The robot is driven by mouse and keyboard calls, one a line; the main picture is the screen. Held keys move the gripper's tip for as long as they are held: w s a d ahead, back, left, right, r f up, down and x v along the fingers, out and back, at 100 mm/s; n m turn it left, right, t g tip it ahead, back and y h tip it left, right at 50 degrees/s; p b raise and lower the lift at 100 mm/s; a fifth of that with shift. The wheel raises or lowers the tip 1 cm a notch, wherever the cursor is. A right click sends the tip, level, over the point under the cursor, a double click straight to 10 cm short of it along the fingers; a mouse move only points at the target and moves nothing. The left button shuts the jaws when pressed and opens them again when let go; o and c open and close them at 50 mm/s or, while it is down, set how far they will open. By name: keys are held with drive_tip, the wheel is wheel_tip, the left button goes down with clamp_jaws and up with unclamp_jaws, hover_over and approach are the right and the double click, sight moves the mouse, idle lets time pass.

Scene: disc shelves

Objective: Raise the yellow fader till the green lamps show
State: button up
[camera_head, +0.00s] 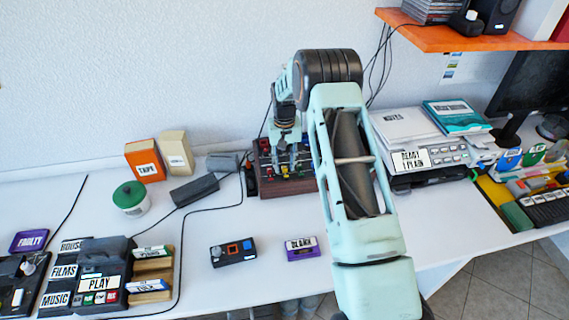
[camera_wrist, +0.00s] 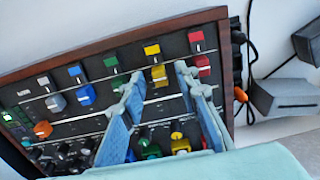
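A mixer with a dark panel and wooden sides (camera_wrist: 130,42) fills most of the wrist view. It also shows at the back of the desk in the head view (camera_head: 288,187), partly behind my arm. The yellow fader (camera_wrist: 159,75) sits close below a yellow square mark (camera_wrist: 152,49). My gripper (camera_wrist: 160,76) is open, with its two fingertips on either side of the yellow fader and gaps seemingly visible beside the cap. In the head view, my gripper (camera_head: 292,158) is above the mixer. Small green lights (camera_wrist: 9,118) show at the panel's left edge.
Beside the yellow fader are a green fader (camera_wrist: 115,82) and a red fader (camera_wrist: 200,70). Blue (camera_wrist: 86,94), grey (camera_wrist: 56,103) and orange (camera_wrist: 42,129) caps lie further left. Coloured knobs are below, partly behind my fingers.

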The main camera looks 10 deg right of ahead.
drive_tip(key=shift+f, duration=0.2)
drive_tip(key=shift+c, duration=0.3)
clamp_jaws()
drive_tip(key=shift+w+f+b, duration=0.15)
drive_tip(key=shift+w+b, duration=0.55)
drive_tip(key=shift+w, duration=0.15)
drive_tip(key=shift+w+r+b, duration=0.2)
drive_tip(key=shift+w+b, duration=0.2)
drive_tip(key=shift+w, duration=0.3)
drive_tip(key=shift+o, duration=0.3)
unclamp_jaws()
